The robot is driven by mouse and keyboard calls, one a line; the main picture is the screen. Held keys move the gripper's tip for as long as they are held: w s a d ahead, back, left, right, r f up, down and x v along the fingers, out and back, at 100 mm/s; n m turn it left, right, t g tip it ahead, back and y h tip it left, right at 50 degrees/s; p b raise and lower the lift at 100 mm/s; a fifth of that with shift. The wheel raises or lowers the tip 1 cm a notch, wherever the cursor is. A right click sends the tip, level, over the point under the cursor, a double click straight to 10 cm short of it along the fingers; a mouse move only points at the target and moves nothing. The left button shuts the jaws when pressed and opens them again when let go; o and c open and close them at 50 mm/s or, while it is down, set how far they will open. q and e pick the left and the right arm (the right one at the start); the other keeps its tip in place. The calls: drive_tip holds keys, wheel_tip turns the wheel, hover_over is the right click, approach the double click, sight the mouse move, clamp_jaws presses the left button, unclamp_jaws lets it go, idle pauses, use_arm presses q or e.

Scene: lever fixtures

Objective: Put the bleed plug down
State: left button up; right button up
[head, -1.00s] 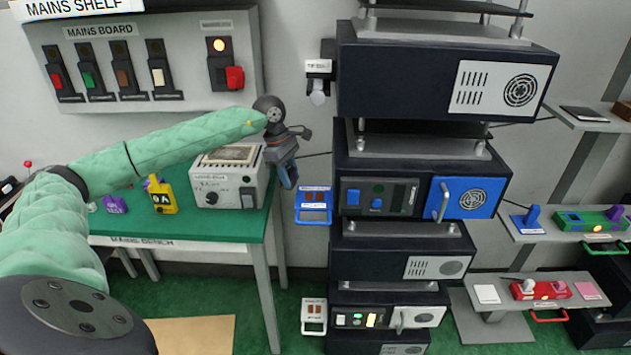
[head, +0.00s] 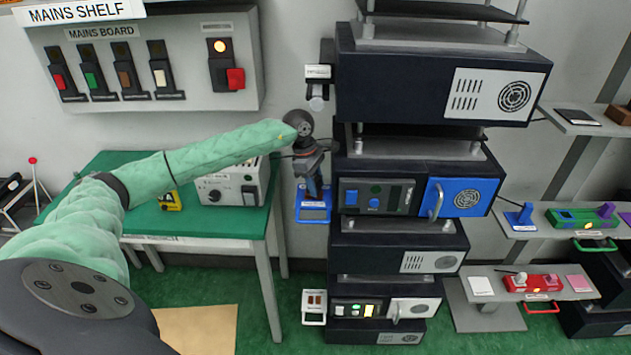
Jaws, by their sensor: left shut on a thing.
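My left gripper (head: 312,186) hangs pointing down at the end of the green-sleeved arm, shut on the bleed plug. The plug is too small and too covered by the fingers to make out clearly. The gripper is in front of or just above a small blue holder (head: 314,216) with a pale label, at the left side of the rack. I cannot tell whether the plug touches the holder. My right gripper is not in view.
The rack unit with the blue door (head: 463,197) stands close right of the gripper. The green bench (head: 150,222) with a grey instrument box (head: 232,188) is to the left. A white holder (head: 314,307) hangs lower down. Shelves with coloured boxes are at far right.

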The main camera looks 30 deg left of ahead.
use_arm(q)
drive_tip(key=shift+f, duration=0.3)
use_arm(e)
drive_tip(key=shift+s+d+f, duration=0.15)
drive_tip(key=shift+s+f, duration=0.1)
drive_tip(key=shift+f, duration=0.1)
use_arm(q)
drive_tip(key=shift+f, duration=0.1)
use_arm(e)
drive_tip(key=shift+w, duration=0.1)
use_arm(q)
drive_tip(key=o, duration=1)
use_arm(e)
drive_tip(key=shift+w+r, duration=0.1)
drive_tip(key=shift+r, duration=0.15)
